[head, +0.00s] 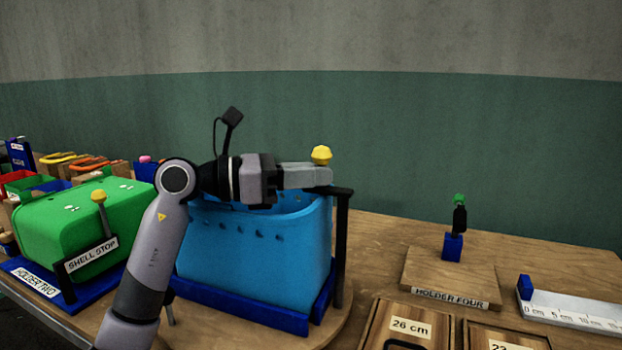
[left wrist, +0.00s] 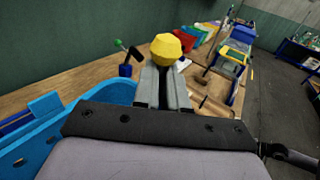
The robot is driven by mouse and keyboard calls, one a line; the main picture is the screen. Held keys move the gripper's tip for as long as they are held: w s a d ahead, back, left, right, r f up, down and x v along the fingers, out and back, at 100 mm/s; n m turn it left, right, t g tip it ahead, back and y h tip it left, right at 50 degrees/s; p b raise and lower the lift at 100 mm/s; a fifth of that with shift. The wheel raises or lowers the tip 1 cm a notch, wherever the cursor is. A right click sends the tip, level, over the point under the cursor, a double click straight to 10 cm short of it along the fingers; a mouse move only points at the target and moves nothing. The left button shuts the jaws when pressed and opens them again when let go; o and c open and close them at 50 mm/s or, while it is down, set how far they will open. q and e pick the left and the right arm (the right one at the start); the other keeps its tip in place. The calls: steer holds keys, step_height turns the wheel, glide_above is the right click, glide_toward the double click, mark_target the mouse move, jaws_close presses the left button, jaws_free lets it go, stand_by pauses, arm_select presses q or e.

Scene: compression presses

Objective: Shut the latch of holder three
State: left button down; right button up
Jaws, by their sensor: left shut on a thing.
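A blue tub (head: 255,245) sits in a dark blue frame on a round wooden base; no readable label shows on it. A black post (head: 341,245) with a black arm at its top stands at the tub's right edge. A yellow faceted knob (head: 321,155) shows at my left gripper's fingertips, above the tub's right rim. My left gripper (head: 318,176) reaches across the tub's top and is shut on the knob's handle. In the left wrist view the knob (left wrist: 166,46) pokes up between the fingers (left wrist: 163,88); the handle below is mostly hidden. My right gripper is out of view.
A green shell (head: 85,222) marked HOLDER TWO stands left, with a SHELL STOP plate and yellow-knobbed lever. HOLDER FOUR's wooden block (head: 450,275) with a small green-topped post stands right. A white ruler (head: 575,312) and wooden size boards (head: 410,318) lie at front right.

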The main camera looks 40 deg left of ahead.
arm_select(q)
steer(key=shift+s+a+r, duration=0.1)
steer(key=shift+r, duration=0.55)
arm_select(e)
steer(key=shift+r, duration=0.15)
arm_select(q)
steer(key=c, duration=1.2)
jaws_free()
steer(key=shift+c, duration=0.2)
steer(key=shift+o, duration=0.2)
steer(key=shift+s, duration=0.15)
steer(key=shift+f, duration=0.15)
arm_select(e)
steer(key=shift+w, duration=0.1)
arm_select(q)
steer(key=b+v, duration=0.2)
steer(key=v, duration=0.5)
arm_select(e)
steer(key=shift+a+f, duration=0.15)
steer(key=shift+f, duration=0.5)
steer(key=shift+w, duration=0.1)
